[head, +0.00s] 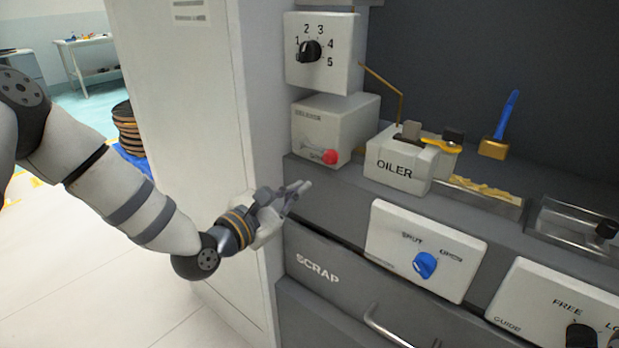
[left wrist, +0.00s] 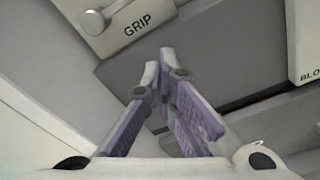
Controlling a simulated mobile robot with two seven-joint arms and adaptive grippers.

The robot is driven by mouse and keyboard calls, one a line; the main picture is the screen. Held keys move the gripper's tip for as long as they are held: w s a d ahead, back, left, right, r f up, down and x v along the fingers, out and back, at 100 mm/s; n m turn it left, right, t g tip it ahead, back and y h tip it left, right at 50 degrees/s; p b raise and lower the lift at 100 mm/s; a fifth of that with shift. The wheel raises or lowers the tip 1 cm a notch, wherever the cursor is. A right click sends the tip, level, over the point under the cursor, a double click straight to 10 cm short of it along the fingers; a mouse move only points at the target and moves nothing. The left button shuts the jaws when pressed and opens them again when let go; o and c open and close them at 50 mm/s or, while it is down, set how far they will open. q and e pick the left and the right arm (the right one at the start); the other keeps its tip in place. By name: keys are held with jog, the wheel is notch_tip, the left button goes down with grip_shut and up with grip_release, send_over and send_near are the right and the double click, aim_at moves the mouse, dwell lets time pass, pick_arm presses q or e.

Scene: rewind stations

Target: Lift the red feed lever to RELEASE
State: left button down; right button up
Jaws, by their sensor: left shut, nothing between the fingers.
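The red feed lever (head: 330,157) has a red ball at its end and sits on the front of a white box (head: 348,118). It slants down to the right, its ball beside the lower label, with a blurred label above. In the left wrist view the box's lower label reads GRIP, and a pale round part with a bar (left wrist: 93,20) shows at the top left; the red ball does not show there. My left gripper (head: 304,187) is shut and empty, below and a little left of the red ball, apart from it. My right gripper is not in view.
A white box with a black dial (head: 310,51) is above the lever box. An OILER box (head: 400,165) stands to the right on the grey ledge. Below are a panel with a blue knob (head: 424,265) and a SCRAP drawer (head: 318,268). A pale cabinet side (head: 190,110) stands behind my left arm.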

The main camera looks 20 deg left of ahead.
aim_at(307, 142)
pick_arm(q)
jog(key=d+r, duration=0.1)
jog(key=w+d+r+p, duration=0.1)
jog(key=r, duration=0.1)
jog(key=shift+w+d+r, duration=0.1)
jog(key=shift+d+r, duration=0.05)
jog(key=shift+d, duration=0.05)
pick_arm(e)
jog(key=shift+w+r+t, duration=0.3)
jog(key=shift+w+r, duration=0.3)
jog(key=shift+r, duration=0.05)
